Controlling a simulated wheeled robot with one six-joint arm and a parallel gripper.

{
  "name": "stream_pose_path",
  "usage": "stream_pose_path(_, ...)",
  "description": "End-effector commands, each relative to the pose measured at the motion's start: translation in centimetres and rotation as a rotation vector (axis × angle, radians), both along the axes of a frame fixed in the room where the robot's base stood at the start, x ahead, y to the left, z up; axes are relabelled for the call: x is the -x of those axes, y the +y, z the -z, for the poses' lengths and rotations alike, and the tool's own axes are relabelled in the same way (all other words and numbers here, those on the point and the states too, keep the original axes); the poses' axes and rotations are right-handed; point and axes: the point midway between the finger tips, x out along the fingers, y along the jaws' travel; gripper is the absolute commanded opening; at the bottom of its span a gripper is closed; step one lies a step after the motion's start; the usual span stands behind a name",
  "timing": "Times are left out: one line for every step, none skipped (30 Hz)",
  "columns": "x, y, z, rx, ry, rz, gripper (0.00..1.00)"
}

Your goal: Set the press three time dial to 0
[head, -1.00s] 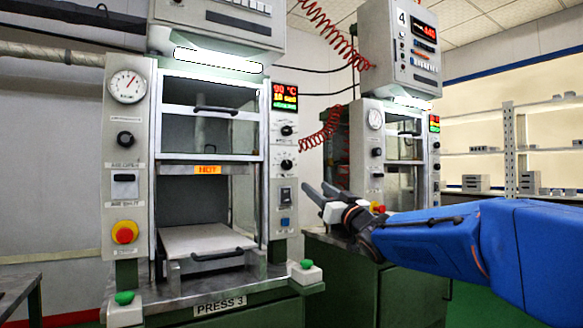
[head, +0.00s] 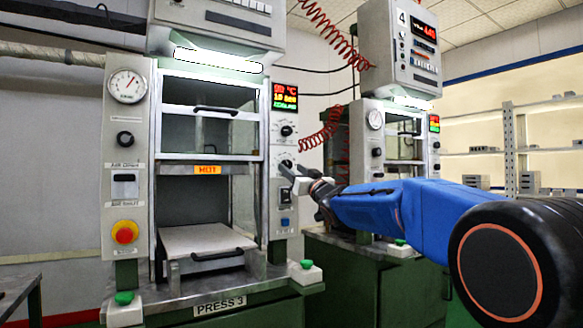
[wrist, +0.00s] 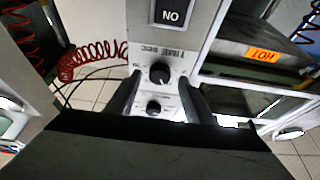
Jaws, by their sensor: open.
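The time dial (head: 286,165) is the lower of two black knobs on press three's right panel. In the wrist view my gripper (wrist: 158,88) is open, with one finger on each side of the knobs and nothing held; contact cannot be told. The press display (head: 285,97) seems to read 90 °C and 10 sec.
Another knob (head: 286,130) sits above the time dial. A switch (head: 285,195) and a blue button (head: 285,222) are below it. A green button box (head: 306,272) stands at the press's front right corner. A red coiled cable (head: 325,132) hangs behind.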

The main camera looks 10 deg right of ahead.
Motion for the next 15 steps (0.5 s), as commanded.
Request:
stream_pose_path(-0.5,0.2,-0.2,0.000,-0.001,0.000,0.48)
stream_pose_path(-0.7,0.2,-0.3,0.000,0.000,0.000,0.48)
stream_pose_path(-1.0,0.3,-0.4,0.000,-0.001,0.000,0.48)
stream_pose_path(-1.1,0.4,-0.5,0.000,-0.001,0.000,0.48)
stream_pose_path(-1.3,0.4,-0.6,0.000,-0.001,0.000,0.48)
stream_pose_path(-1.4,0.4,-0.6,0.000,-0.001,0.000,0.48)
stream_pose_path(-1.5,0.5,-0.7,0.000,-0.001,0.000,0.48)
stream_pose_path(-1.5,0.5,-0.7,0.000,0.000,0.000,0.48)
stream_pose_path(-1.6,0.5,-0.7,0.000,0.000,0.000,0.48)
stream_pose_path(-1.6,0.5,-0.7,0.000,0.000,0.000,0.48)
stream_pose_path(-1.6,0.5,-0.7,0.000,0.000,0.000,0.48)
stream_pose_path(-1.6,0.5,-0.7,0.000,0.000,0.000,0.48)
stream_pose_path(-1.6,0.5,-0.7,0.000,0.000,0.000,0.48)
stream_pose_path(-1.6,0.5,-0.7,0.000,0.000,0.000,0.48)
stream_pose_path(-1.6,0.5,-0.7,0.000,0.000,0.000,0.48)
